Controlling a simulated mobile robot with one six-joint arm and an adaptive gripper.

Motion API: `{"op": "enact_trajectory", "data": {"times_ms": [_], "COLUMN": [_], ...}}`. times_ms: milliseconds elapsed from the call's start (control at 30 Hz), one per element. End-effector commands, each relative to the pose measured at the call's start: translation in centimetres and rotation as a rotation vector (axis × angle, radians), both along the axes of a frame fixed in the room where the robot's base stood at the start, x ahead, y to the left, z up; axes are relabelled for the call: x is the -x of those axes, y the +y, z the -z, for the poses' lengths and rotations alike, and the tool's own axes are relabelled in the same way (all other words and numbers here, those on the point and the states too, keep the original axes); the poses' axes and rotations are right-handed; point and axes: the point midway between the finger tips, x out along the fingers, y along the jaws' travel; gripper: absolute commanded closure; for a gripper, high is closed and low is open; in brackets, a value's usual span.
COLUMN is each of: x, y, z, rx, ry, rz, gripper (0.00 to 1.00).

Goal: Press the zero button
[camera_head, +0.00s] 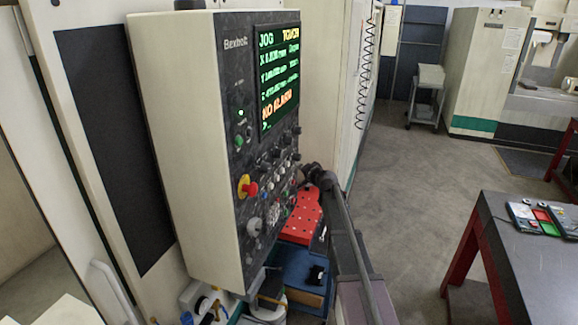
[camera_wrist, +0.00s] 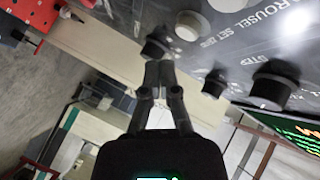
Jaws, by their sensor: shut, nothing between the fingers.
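The dark control panel (camera_head: 234,150) of a machine fills the left middle of the head view, with its many buttons and knobs below a lit screen (camera_head: 278,80). I cannot read a zero label on any button. My gripper (camera_head: 312,175) is at the panel's right edge in the head view. In the wrist view my gripper (camera_wrist: 160,68) is shut and empty, its tips just below a black knob or button (camera_wrist: 158,42); I cannot tell whether they touch it. A pale round button (camera_wrist: 188,26) is beside it, and black knobs (camera_wrist: 274,86) are to the right.
A red emergency stop (camera_head: 250,189) on a yellow ring sticks out from the panel. A red perforated plate (camera_head: 302,216) lies below the gripper. A dark-topped table (camera_head: 525,255) with small devices stands at the right. The grey floor (camera_head: 410,200) between is open.

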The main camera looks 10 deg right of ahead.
Motion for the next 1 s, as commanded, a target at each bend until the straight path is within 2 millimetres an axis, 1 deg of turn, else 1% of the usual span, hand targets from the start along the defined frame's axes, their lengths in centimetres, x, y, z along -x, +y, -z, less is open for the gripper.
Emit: {"op": "enact_trajectory", "data": {"times_ms": [100, 300, 1000], "x": [-0.5, -0.7, -0.7], "y": [0.7, 1.3, 1.3], "z": [0.0, 0.0, 0.0], "rx": [0.001, 0.000, 0.000], "ry": [0.000, 0.000, 0.000], "rz": [0.000, 0.000, 0.000], "gripper": [1.00, 1.00, 1.00]}}
